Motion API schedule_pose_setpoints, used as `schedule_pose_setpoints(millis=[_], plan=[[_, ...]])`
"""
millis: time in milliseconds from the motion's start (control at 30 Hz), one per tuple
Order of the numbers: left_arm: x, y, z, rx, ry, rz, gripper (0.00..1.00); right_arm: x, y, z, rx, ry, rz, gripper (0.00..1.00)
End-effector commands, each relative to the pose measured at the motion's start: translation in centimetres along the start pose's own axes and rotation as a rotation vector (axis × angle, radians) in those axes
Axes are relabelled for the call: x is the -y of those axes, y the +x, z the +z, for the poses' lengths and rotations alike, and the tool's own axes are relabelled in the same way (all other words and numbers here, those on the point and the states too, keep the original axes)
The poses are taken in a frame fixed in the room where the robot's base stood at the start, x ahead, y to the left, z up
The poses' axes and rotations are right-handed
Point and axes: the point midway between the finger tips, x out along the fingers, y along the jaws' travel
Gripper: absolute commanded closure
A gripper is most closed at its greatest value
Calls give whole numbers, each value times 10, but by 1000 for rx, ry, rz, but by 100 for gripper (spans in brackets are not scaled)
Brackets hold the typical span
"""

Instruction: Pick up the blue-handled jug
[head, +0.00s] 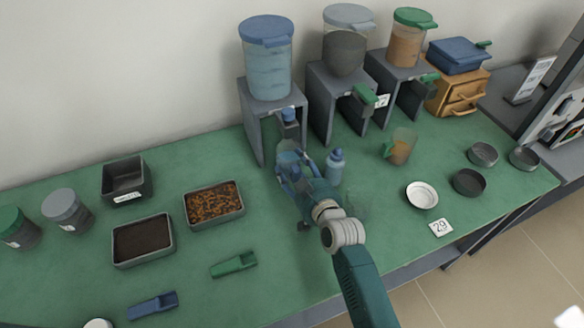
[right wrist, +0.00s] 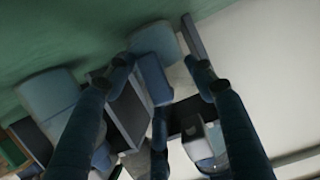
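My right gripper (head: 292,170) reaches over the table in front of the dispenser with the blue lid (head: 268,62). In the right wrist view its fingers (right wrist: 162,66) are spread apart. Beyond the fingertips there is a pale bluish body (right wrist: 152,38) with a blue strip (right wrist: 154,76) below it, which looks like the blue-handled jug. The strip lies between the fingers, and no finger is clearly closed on it. In the head view my gripper hides most of that spot, so contact cannot be told. My left gripper is not in view.
A green-handled jug (head: 399,148) with brown contents stands farther right. Dispenser stands (head: 332,105) line the wall. Trays (head: 143,241) and scoops (head: 233,264) lie to the left; shallow bowls (head: 422,194) lie right.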

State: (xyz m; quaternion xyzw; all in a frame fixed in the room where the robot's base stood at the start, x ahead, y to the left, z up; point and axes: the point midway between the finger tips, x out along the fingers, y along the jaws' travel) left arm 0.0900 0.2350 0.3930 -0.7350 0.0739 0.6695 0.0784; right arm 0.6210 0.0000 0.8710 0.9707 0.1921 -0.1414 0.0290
Motion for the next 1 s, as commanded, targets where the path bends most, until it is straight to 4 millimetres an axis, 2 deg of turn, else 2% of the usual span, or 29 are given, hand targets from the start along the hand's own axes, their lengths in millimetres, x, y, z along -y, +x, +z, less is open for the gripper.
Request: schedule_pose_setpoints(millis=[33, 167, 200, 667, 833, 967, 1000], plan=[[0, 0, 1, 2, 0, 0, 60, 1, 0, 6, 12, 2, -2, 72], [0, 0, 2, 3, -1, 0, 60, 1, 0, 7, 13, 2, -2, 98], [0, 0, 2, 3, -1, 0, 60, 1, 0, 6, 12, 2, -2, 100], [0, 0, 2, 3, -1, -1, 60, 1, -1, 0, 4, 2, -1, 100], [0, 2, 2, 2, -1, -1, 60, 1, -5, -14, 3, 1, -1, 100], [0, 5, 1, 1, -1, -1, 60, 1, -11, -34, 1, 2, -1, 100], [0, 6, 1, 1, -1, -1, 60, 0, -19, -25, 9, 1, 0, 100]])
